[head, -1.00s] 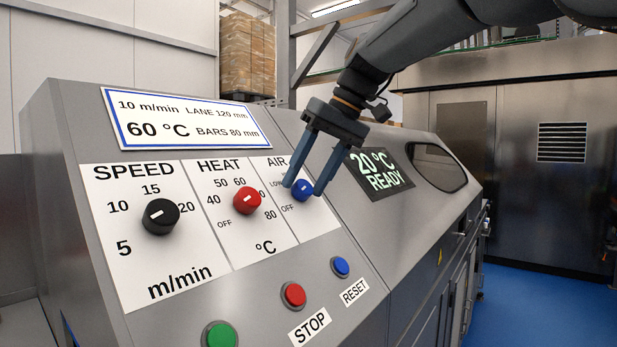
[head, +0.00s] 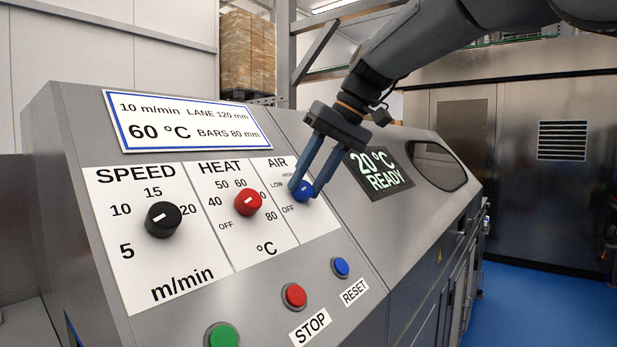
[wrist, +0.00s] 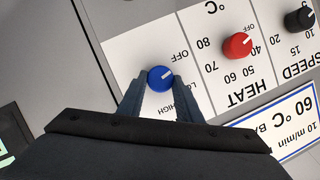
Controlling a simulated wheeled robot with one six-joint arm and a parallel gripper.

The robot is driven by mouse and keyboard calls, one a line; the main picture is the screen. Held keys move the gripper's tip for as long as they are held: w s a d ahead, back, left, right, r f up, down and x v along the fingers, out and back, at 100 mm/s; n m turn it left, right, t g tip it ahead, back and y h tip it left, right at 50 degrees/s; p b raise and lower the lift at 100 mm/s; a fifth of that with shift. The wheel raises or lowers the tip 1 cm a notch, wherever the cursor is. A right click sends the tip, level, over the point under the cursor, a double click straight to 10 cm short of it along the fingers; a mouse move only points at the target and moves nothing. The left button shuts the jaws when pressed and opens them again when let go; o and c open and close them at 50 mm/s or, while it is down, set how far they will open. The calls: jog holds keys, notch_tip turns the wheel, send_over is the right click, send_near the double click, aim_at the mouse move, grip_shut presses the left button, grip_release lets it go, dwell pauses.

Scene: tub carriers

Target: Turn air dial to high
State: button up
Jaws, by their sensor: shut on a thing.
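The blue air dial (head: 303,189) sits at the right of the sloped panel, under the AIR label, with OFF, LOW and HIGH marks around it. My gripper (head: 304,193) is shut on the dial, one finger at each side.
The red heat dial (head: 248,202) is just left, and the black speed dial (head: 163,219) further left. Below are a blue reset button (head: 341,267), a red stop button (head: 294,296) and a green button (head: 221,336). A display (head: 379,172) reads 20 °C READY.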

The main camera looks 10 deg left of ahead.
jog(key=m+p, duration=0.1)
jog(key=m+y+p, duration=0.1)
jog(key=m, duration=0.1)
jog(key=m+p, duration=0.1)
jog(key=shift+w+d+g+y, duration=0.1)
jog(key=shift+d+g+y, duration=0.15)
jog(key=shift+g+y, duration=0.15)
jog(key=m, duration=0.2)
jog(key=m+y+p, duration=0.1)
jog(key=m, duration=0.1)
jog(key=m+y+p, duration=0.1)
jog(key=m, duration=0.1)
jog(key=shift+d+f, duration=0.2)
jog(key=shift+f, duration=0.15)
jog(key=m+y, duration=0.1)
jog(key=m, duration=0.2)
jog(key=m+t+y, duration=0.1)
jog(key=m, duration=0.2)
jog(key=shift+d+f+p, duration=0.15)
jog(key=shift+f+p, duration=0.05)
jog(key=shift+p, duration=0.2)
jog(key=m+t, duration=0.1)
jog(key=m, duration=0.1)
jog(key=m+t, duration=0.1)
jog(key=m, duration=0.1)
jog(key=m+t+y, duration=0.1)
jog(key=m, duration=0.1)
jog(key=shift+s+f+p, duration=0.2)
jog(key=shift+s+p, duration=0.2)
jog(key=shift+m, duration=0.3)
